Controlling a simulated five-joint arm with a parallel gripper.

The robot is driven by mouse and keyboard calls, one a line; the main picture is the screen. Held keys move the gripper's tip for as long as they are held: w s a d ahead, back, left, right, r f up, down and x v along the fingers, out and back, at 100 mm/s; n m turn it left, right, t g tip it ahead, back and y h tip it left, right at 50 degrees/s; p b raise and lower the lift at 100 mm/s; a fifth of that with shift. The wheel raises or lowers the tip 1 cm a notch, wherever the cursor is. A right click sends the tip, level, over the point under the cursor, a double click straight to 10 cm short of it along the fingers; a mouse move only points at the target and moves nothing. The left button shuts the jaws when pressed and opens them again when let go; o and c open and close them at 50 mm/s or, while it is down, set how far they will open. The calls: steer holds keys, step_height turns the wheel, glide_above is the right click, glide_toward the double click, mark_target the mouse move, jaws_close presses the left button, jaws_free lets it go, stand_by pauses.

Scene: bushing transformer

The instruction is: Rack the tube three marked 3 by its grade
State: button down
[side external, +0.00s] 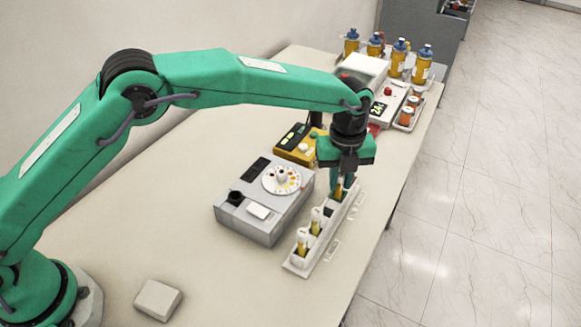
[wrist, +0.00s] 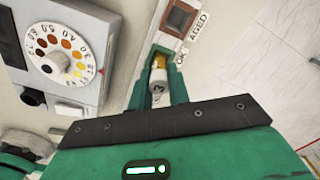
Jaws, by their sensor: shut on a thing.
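My gripper (side external: 340,187) points down over the far part of the white rack (side external: 325,250). It is shut on a tube of amber liquid with a pale cap (wrist: 158,88), which also shows between the fingers in the side view (side external: 339,191). In the wrist view the tube is at the rack position beside the OK label (wrist: 182,56). An empty dark square slot (wrist: 180,18) lies beside the AGED label (wrist: 199,25). I cannot tell how deep the held tube sits, and its mark is not readable. Two other capped amber tubes (side external: 302,240) (side external: 315,222) stand in the rack's near part.
A grey tester (side external: 262,215) with a numbered colour disc (side external: 282,179) stands left of the rack. A yellow device (side external: 294,147), a weighing instrument (side external: 383,107) and several blue-capped bottles (side external: 422,67) are behind. A pale block (side external: 158,300) lies at the front left. The table's right edge is close.

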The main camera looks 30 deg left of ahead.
steer(key=shift+f, duration=0.15)
steer(key=c, duration=1.3)
jaws_free()
step_height(320, 180, up, 12)
steer(key=shift+r, duration=0.2)
